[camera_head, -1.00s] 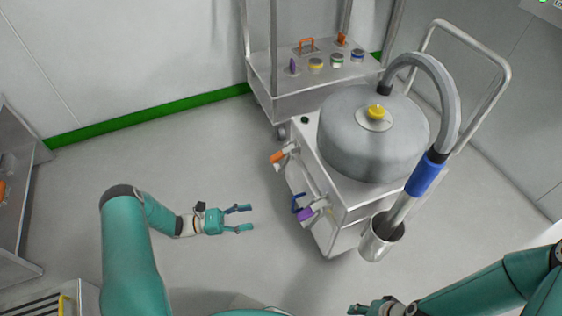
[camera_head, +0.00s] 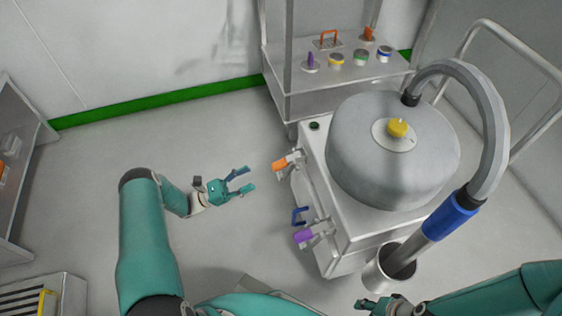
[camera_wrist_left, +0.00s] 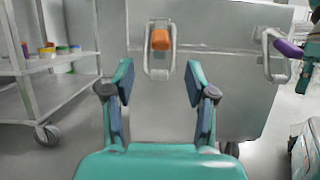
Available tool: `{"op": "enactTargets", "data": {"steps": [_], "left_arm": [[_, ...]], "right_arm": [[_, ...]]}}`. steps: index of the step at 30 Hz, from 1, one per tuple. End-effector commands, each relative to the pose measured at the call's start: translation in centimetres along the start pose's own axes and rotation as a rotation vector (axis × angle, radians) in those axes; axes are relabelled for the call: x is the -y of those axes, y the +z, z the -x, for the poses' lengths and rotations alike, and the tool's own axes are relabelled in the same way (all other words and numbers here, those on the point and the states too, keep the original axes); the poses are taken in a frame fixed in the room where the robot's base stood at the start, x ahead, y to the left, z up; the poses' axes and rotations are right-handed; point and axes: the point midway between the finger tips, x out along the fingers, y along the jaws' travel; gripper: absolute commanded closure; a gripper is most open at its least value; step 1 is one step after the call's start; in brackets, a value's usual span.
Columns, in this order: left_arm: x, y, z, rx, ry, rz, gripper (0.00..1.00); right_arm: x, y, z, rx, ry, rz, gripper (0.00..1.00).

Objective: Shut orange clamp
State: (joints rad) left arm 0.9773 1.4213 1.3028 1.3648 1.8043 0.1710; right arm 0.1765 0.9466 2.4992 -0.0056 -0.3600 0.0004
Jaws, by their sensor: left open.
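The orange clamp (camera_head: 281,165) is on the near-left side of the steel cart (camera_head: 332,268), with its orange-tipped lever sticking out from the cart. My left gripper (camera_head: 247,179) is open and empty, to the left of the clamp and apart from it, its fingers pointing towards it. In the left wrist view, the orange clamp (camera_wrist_left: 160,40) shows its orange tip and metal loop straight ahead, centred between and beyond the open fingers (camera_wrist_left: 159,80). My right gripper (camera_head: 376,303) is partly visible at the bottom edge, too small to tell its jaws.
A purple clamp (camera_head: 303,236) and a blue handle (camera_head: 299,216) are on the same cart side. A grey drum (camera_head: 385,170) with a hose and a metal cup (camera_head: 380,276) are on the cart. A shelf trolley (camera_head: 300,100) stands behind. The floor around my left gripper is clear.

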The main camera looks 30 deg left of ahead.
Motion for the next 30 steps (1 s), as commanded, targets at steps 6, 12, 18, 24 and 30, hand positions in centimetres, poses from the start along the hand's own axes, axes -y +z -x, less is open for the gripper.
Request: {"op": "enactTargets", "data": {"steps": [6, 12, 18, 24, 30], "left_arm": [[0.1, -0.1, -5.2, 0.0, -0.008, 0.004, 0.44], [0.2, -0.2, -9.2, -0.001, -0.008, 0.002, 0.44], [0.1, -0.2, -11.5, -0.001, -0.007, 0.002, 0.44], [0.1, -0.2, -12.2, -0.002, -0.005, 0.003, 0.44], [0.1, -0.2, -12.2, -0.002, -0.005, 0.003, 0.44]], "right_arm": [[0.0, 0.0, -0.1, 0.0, 0.0, 0.0, 0.6], [-0.1, 0.0, -0.3, 0.0, 0.0, 0.0, 0.6], [-0.2, 0.0, -0.5, -0.001, 0.0, 0.0, 0.6], [-0.2, 0.0, -0.5, -0.001, 0.0, 0.0, 0.6], [-0.2, 0.0, -0.5, -0.001, 0.0, 0.0, 0.6]]}}
